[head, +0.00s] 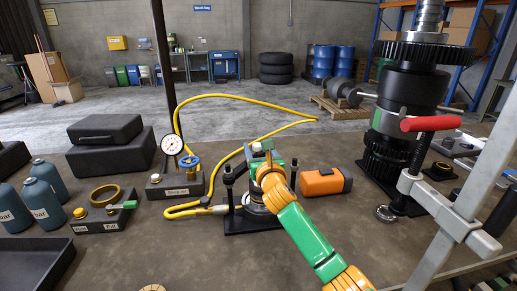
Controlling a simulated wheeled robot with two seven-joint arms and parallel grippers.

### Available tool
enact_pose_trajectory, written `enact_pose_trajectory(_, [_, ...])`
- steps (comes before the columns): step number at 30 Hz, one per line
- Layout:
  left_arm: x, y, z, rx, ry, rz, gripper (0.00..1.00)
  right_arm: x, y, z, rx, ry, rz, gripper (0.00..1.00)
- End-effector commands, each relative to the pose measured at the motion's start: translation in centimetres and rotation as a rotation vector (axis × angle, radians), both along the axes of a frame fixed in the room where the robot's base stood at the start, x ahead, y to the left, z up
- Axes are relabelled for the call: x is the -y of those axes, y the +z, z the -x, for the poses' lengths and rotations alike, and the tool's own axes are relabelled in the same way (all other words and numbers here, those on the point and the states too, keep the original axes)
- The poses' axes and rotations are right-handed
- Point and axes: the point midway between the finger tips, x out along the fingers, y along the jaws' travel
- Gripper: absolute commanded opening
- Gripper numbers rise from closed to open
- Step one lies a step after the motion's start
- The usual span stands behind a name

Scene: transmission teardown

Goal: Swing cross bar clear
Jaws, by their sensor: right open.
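A low fixture stands on a black base plate (237,222) in the middle of the table. It has a dark left post (228,180) and a dark right post (293,173), with a round metal body between them. My right arm, green and orange, comes in from the lower right. My right gripper (264,160) is over the fixture, between the post tops, and is open. The arm and gripper cover much of the fixture, so I cannot clearly make out the cross bar or whether the gripper touches it. My left gripper is not in view.
A yellow hose (190,98) loops behind the fixture. A gauge (172,144) with a blue-handled valve stands to its left. An orange-and-black block (325,182) lies close on the right. A tall dark gear assembly (408,95) and a grey-framed red handle (431,124) stand further right.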

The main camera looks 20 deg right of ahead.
Motion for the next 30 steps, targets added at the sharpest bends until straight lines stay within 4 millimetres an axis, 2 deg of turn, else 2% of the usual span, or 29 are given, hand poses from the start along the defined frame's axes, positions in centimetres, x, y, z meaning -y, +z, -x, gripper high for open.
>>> enact_pose_trajectory(3, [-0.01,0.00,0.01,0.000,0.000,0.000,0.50,0.00,0.00,0.01,0.000,0.000,0.000,0.67])
enact_pose_trajectory(9, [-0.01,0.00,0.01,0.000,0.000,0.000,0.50,0.01,-0.01,0.02,0.000,0.000,0.000,0.12])
enact_pose_trajectory(11, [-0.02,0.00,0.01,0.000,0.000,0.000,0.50,0.00,-0.01,0.03,0.000,0.000,0.000,0.00])
enact_pose_trajectory(30, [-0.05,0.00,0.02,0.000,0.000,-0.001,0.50,-0.01,-0.02,0.03,0.000,0.000,0.000,0.00])
